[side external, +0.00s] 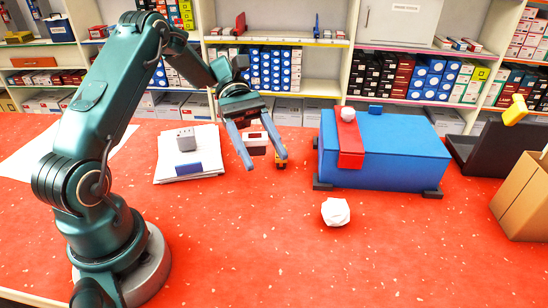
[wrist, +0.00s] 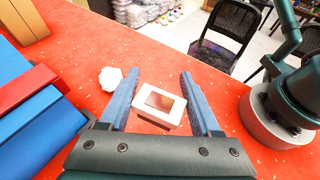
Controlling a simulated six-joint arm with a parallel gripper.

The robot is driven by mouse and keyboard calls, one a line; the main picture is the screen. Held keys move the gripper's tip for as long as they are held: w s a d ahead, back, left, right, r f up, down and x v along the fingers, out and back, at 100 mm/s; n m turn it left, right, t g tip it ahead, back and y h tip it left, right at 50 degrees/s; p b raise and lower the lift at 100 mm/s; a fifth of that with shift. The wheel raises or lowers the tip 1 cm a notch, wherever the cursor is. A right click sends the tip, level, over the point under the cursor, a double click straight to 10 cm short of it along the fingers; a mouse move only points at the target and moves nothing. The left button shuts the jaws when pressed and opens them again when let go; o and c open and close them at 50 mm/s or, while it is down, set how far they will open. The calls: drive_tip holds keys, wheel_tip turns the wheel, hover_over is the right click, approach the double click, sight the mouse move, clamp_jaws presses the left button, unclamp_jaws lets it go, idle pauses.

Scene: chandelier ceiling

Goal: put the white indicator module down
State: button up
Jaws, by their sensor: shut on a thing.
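The white indicator module (side external: 255,139) is a small white box with a dark reddish window, between the fingers of my gripper (side external: 265,160). In the wrist view, the module (wrist: 147,117) sits between the blue-grey fingers of my gripper (wrist: 160,74), its window facing the camera. My gripper is shut on it. The fingertips reach beyond the module and point down over the red table. The module appears to be above the tabletop, but its exact height is hard to tell. Part of its side is hidden by the fingers.
Left of my gripper, a paper stack (side external: 205,174) bears a grey box (side external: 186,139) and a blue block (side external: 188,168). A blue case (side external: 400,160) with a red strap stands right. A crumpled white ball (side external: 336,212) lies in front. The front table is mostly clear.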

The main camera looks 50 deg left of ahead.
drive_tip(key=s+a+n+t, duration=0.1)
drive_tip(key=a+n+t, duration=0.1)
drive_tip(key=a, duration=0.5)
hover_over(283, 210)
drive_tip(key=shift+t, duration=0.3)
wheel_tip(283, 210, down, 7)
drive_tip(key=shift+f, duration=2.25)
drive_tip(key=o, duration=1.3)
drive_tip(key=shift+f, duration=0.15)
